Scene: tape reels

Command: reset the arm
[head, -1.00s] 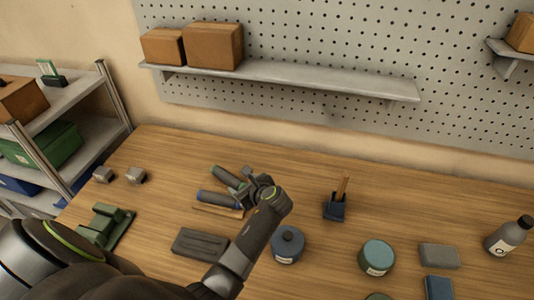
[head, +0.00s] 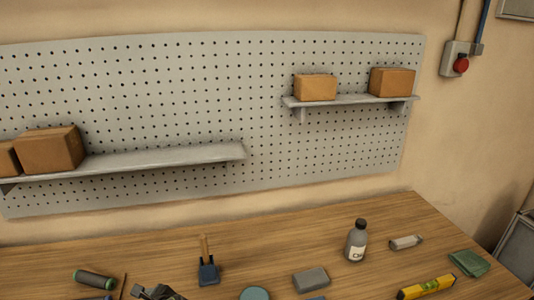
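A dark grey part of my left gripper (head: 157,292) shows at the bottom edge in the head view, over the wooden workbench (head: 330,240). Most of it and its arm are cut off by the frame, so I cannot tell whether it is open or shut. Its visible part lies between a green-and-dark cylinder (head: 95,279) on its left and a blue holder with a wooden-handled tool (head: 208,268) on its right. My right gripper is not in view.
A teal round lid (head: 255,294), grey blocks (head: 311,279), a labelled bottle (head: 357,241), a small pale item (head: 406,242), a yellow level (head: 428,287) and a green cloth (head: 468,263) are on the bench. Shelves with boxes (head: 52,149) hang on the pegboard behind.

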